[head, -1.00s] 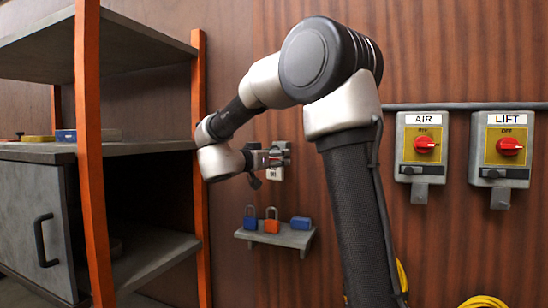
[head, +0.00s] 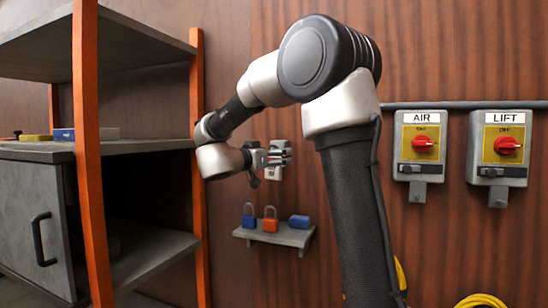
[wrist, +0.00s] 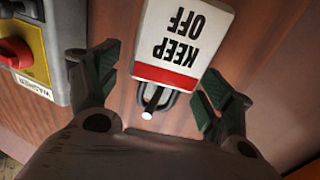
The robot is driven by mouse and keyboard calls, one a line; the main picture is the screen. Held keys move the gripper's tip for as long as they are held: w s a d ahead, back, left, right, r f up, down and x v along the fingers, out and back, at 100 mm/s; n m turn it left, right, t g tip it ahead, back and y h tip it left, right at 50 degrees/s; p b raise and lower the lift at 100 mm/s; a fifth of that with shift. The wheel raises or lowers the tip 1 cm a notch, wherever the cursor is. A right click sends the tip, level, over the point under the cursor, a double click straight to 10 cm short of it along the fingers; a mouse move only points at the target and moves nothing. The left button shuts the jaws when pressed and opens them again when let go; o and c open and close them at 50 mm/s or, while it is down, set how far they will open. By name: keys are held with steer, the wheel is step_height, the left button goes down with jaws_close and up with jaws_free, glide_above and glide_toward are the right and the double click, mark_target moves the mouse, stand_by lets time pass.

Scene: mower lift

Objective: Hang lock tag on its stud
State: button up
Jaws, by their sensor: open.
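The lock tag (wrist: 180,45) is a white plate with a red band, reading KEEP OFF upside down in the wrist view. A dark wire loop (wrist: 168,98) joins its red end and appears to be around a pale-tipped stud (wrist: 149,115); whether it bears fully on the stud is unclear. My gripper (wrist: 158,88) is open, with one finger on each side of the tag and loop and visible gaps to both. In the head view my gripper (head: 284,157) is at the wall, partly covering a small grey plate with a white label (head: 274,173).
A small wall shelf (head: 262,236) below my gripper holds blue and orange padlocks and a blue block. AIR (head: 421,146) and LIFT (head: 500,147) switch boxes are at right. A shelving rack (head: 88,170) stands left. A yellow WASHER panel (wrist: 33,55) is beside a finger.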

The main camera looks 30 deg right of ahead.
steer(key=v, duration=1.2)
steer(key=w+a+f+n+t+y, duration=0.2)
steer(key=w+a+n+t+y, duration=0.25)
steer(key=w+a+y, duration=0.2)
steer(key=w+a+f+n+t+y, duration=0.3)
steer(key=w+a+t+y, duration=0.2)
steer(key=w+a+y, duration=0.15)
steer(key=s+a+f+n+g+y, duration=0.55)
steer(key=s+f+y, duration=0.2)
steer(key=s, duration=0.25)
steer(key=s+d+f+g+h, duration=0.1)
steer(key=s+d+f+g, duration=0.1)
steer(key=s+d, duration=0.5)
steer(key=s+d+f+g+h, duration=0.1)
steer(key=s+d+f+g, duration=0.1)
steer(key=s+d, duration=0.5)
steer(key=s+d+f+g+h, duration=0.1)
steer(key=s+d, duration=0.6)
steer(key=s, duration=0.9)
steer(key=shift+s+f+g+h, duration=0.2)
steer(key=shift+f+g+h, duration=0.25)
steer(key=shift+g, duration=0.45)
